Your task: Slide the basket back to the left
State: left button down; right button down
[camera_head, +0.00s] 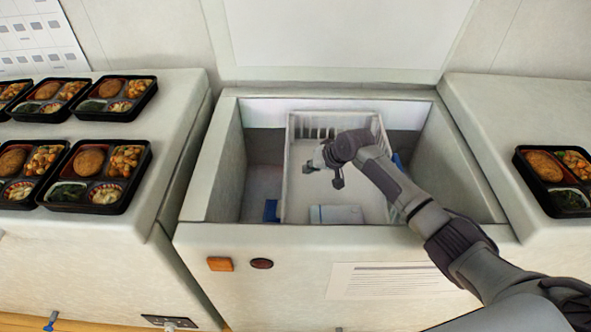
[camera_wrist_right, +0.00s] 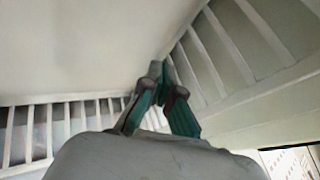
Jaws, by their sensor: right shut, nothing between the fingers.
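The white basket (camera_head: 293,160) with slatted sides sits inside the open chest in the head view, around the middle of its opening. My right gripper (camera_head: 325,176) reaches in from the right and is over the basket's inside. In the right wrist view its fingers (camera_wrist_right: 158,85) are shut with nothing between them, near a corner where the basket's slatted walls (camera_wrist_right: 235,50) meet. I cannot tell whether the fingertips touch the basket. A pale packet (camera_head: 337,214) lies at the front of the basket. My left gripper does not show.
The chest's front rim (camera_head: 350,236) and side walls bound the opening. A bare gap (camera_head: 263,165) lies left of the basket, with a blue item (camera_head: 271,210) at its front. Bento trays (camera_head: 95,177) stand on the left counter and another tray (camera_head: 560,180) on the right counter.

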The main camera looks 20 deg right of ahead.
jog(key=a, duration=0.2)
jog(key=shift+w+a, duration=0.3)
jog(key=shift+w, duration=0.1)
pick_arm(q)
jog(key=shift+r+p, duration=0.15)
jog(key=shift+p, duration=0.15)
pick_arm(e)
jog(key=shift+w+a, duration=0.15)
jog(key=shift+a, duration=0.45)
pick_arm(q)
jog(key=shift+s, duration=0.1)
